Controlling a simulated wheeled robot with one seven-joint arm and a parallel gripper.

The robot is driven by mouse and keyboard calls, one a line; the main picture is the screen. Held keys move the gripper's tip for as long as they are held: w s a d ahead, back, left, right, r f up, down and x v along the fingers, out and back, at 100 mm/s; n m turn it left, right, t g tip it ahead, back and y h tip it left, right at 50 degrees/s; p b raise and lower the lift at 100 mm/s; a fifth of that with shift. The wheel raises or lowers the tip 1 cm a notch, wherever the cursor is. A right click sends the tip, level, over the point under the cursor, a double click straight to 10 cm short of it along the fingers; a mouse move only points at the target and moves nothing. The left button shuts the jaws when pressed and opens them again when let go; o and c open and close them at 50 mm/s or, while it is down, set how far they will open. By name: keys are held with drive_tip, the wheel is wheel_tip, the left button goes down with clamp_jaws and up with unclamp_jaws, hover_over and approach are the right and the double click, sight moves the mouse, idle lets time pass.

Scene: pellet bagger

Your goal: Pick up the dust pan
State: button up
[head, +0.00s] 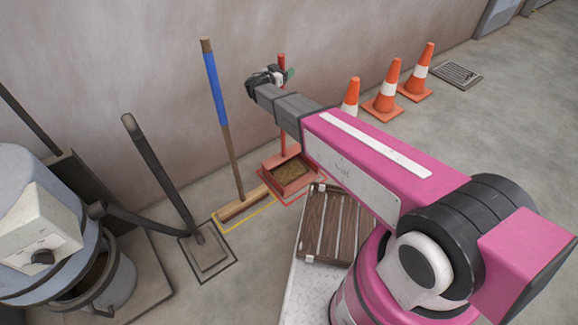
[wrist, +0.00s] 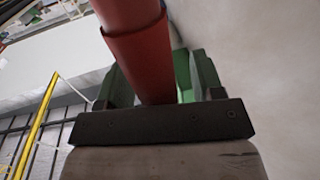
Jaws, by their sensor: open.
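The dust pan (head: 283,182) is a red, box-like pan with brown debris in it and a tall upright red handle. It stands on the floor by the wall, inside a red outline. My gripper (head: 284,76) is at the upper part of the handle. In the wrist view the red handle (wrist: 140,50) runs between the green fingers of my gripper (wrist: 157,82). The fingers are open on both sides of it. I cannot tell whether either finger touches the handle. My arm hides part of the handle in the head view.
A blue-handled broom (head: 219,110) stands left of the pan, and a dark long-handled tool (head: 165,175) stands further left. Orange cones (head: 385,92) line the wall at right. A wooden slatted crate (head: 328,225) lies in front of the pan. A grey machine (head: 50,235) is at left.

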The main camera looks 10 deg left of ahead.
drive_tip(key=c, duration=1.1)
drive_tip(key=shift+r, duration=0.1)
